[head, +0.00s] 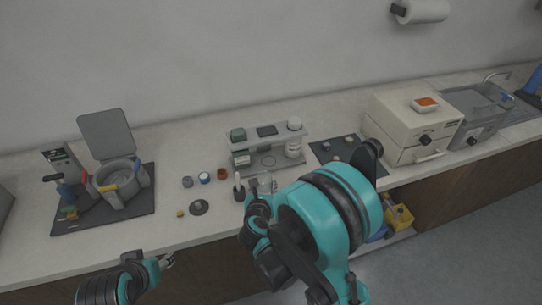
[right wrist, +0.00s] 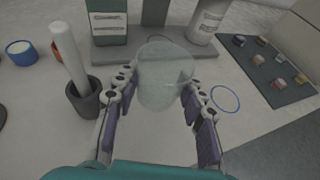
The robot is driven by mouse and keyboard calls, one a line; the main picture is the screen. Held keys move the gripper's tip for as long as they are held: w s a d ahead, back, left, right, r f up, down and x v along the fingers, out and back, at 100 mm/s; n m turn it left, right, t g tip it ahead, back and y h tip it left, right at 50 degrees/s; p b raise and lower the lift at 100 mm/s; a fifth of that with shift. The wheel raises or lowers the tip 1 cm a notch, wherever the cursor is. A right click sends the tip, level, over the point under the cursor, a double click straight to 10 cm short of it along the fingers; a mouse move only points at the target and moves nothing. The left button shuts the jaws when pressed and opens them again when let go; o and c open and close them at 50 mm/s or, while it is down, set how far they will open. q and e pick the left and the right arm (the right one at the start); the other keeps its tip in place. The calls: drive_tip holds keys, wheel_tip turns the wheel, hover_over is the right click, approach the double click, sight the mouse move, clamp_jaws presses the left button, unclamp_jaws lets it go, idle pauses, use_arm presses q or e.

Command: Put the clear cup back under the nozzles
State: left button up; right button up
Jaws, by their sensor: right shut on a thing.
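The clear cup (right wrist: 163,75) is between the fingers of my right gripper (right wrist: 160,88) in the right wrist view. The gripper is shut on it. In the head view the cup (head: 265,182) shows faintly just in front of the dispenser stand (head: 268,132), whose upper shelf carries green, dark and white tops. The nozzles are too small to make out. In the wrist view the cup overlaps the stand's grey base (right wrist: 112,55). My left gripper (head: 168,261) is low at the counter's front edge, apart from everything; its jaws are unclear.
A dark pot with a white-handled tool (right wrist: 84,98) stands close left of my right gripper. A blue ring (right wrist: 225,98) marks the counter to the right. A dark mat with small blocks (right wrist: 265,70) lies beyond it. The mounting press (head: 115,180) is far left.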

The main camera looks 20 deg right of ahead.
drive_tip(key=b, duration=0.3)
hover_over(269, 162)
drive_tip(key=shift+s+a+f, duration=0.1)
drive_tip(key=shift+s+a, duration=0.1)
drive_tip(key=shift+s, duration=0.15)
drive_tip(key=f+b, duration=0.2)
drive_tip(key=f, duration=0.1)
drive_tip(key=shift+w+d+f, duration=0.1)
drive_tip(key=shift+w+f, duration=0.05)
drive_tip(key=shift+w, duration=0.25)
drive_tip(key=shift+f, duration=0.1)
drive_tip(key=shift+f, duration=0.15)
drive_tip(key=o, duration=1.1)
drive_tip(key=shift+o, duration=0.2)
